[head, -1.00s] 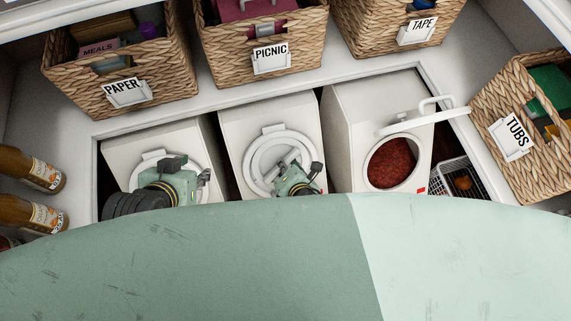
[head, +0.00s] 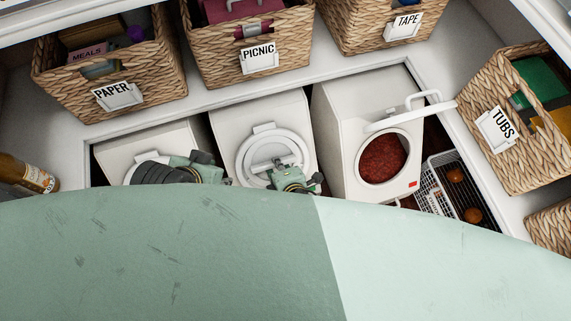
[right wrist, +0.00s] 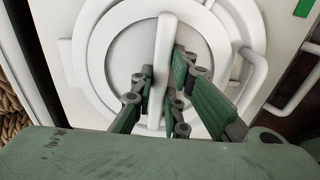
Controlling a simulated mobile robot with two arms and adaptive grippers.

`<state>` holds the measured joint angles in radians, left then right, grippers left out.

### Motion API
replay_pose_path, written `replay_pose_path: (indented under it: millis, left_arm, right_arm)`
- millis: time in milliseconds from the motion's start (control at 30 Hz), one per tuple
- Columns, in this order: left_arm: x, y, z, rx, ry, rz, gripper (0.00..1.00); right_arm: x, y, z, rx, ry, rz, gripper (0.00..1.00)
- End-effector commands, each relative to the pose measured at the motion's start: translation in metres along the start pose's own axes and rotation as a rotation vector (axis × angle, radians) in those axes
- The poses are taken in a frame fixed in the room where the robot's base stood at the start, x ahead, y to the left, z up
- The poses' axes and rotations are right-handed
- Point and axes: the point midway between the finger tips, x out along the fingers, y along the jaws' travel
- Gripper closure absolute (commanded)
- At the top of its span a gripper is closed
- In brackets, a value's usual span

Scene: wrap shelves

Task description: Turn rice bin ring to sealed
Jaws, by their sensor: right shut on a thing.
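Three white bins stand in a recess below the baskets. The middle bin (head: 262,112) has a round white ring lid (head: 245,150); no rice label is readable. My right gripper (head: 290,178) is at the front of this lid. In the right wrist view, its green fingers (right wrist: 160,95) are shut on the white bar (right wrist: 165,45) across the ring (right wrist: 97,45). A green mark shows at that view's upper right. My left gripper (head: 203,160) is in front of the left bin (head: 150,145), whose front is mostly hidden. Its fingertips are not clear.
The right bin (head: 335,105) has its round lid swung open, with dark red contents and a red mark. A wire basket (head: 428,190) is beside it. A bottle (head: 35,175) is at left.

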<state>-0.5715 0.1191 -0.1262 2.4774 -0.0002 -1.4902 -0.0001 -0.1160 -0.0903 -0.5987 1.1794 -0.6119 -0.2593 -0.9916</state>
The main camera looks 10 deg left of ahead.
Motion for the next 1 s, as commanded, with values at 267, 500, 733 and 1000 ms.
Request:
replay_pose_path:
  millis: [267, 500, 733, 1000]
  left_arm:
    - [-0.0002, -0.0002, 0.0011, -0.001, -0.003, 0.0, 0.66]
    - [-0.0002, -0.0002, 0.0014, -0.001, -0.004, 0.0, 0.66]
    - [-0.0002, -0.0002, 0.0014, -0.001, -0.004, 0.0, 0.66]
    - [0.0004, 0.0004, 0.0011, 0.002, -0.005, 0.001, 0.66]
  right_arm:
    - [0.0009, -0.0003, 0.0001, 0.011, 0.0, -0.002, 1.0]
    - [0.0008, -0.0004, 0.0001, 0.012, 0.0, -0.002, 0.8]
    - [0.0007, -0.0001, -0.0009, 0.009, 0.002, -0.001, 0.67]
    - [-0.0012, 0.0, -0.0011, 0.007, 0.002, 0.0, 0.67]
